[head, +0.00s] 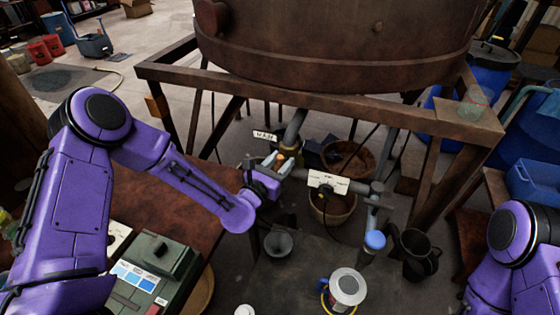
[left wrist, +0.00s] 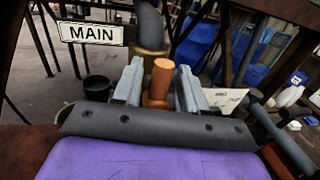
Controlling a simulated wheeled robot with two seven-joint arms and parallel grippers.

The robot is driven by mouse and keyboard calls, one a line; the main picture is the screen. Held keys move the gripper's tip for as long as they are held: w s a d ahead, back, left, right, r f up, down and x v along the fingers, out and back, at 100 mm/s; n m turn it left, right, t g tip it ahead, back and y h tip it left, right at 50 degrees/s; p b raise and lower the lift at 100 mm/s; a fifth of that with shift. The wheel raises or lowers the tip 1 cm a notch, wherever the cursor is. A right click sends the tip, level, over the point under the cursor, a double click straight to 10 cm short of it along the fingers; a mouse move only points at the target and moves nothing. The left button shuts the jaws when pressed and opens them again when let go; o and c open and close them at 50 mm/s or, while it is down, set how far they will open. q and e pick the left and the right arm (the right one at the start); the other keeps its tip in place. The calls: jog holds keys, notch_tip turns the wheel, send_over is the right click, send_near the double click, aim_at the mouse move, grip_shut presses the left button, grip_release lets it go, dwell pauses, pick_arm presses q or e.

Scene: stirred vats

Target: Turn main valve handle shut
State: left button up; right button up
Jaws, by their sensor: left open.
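The main valve handle shows as an orange rounded bar (left wrist: 160,82) in the left wrist view, standing between the two grey fingers of my left gripper (left wrist: 159,72). In the head view the orange handle (head: 280,160) is a small spot at the tip of my left gripper (head: 276,164), under the vat. The fingers are open, one on each side of the handle; I cannot tell whether either touches it. A white MAIN sign (left wrist: 91,33) hangs at the left of the pipe; it also shows in the head view (head: 264,136). My right gripper is out of view.
A second white sign (head: 328,181) and a blue-capped pipe (head: 375,240) lie to the right. A green control box (head: 154,265), a can (head: 347,288) and a dark jug (head: 418,252) stand nearer.

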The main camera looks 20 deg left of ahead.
pick_arm(q)
grip_shut()
jog(key=shift+m, duration=0.3)
jog(key=m, duration=0.1)
jog(key=d+m+b, duration=0.1)
jog(key=m, duration=0.1)
jog(key=shift+f+g, duration=0.15)
jog(key=shift+g, duration=0.25)
jog(key=shift+d+f+m+g+y+b, duration=0.15)
jog(key=shift+d+f+m+y+b, duration=0.25)
jog(key=shift+m, duration=1.6)
jog(key=shift+d+f+m+g+y+b, duration=0.25)
jog(key=shift+f+m+y+b, duration=0.4)
jog(key=shift+m, duration=1.35)
jog(key=shift+d+f+m+g+y+b, duration=0.1)
jog(key=shift+d+f+m+y+b, duration=0.4)
jog(key=shift+m, duration=1.5)
jog(key=shift+s+a+r, duration=0.1)
jog(key=shift+a+r, duration=0.1)
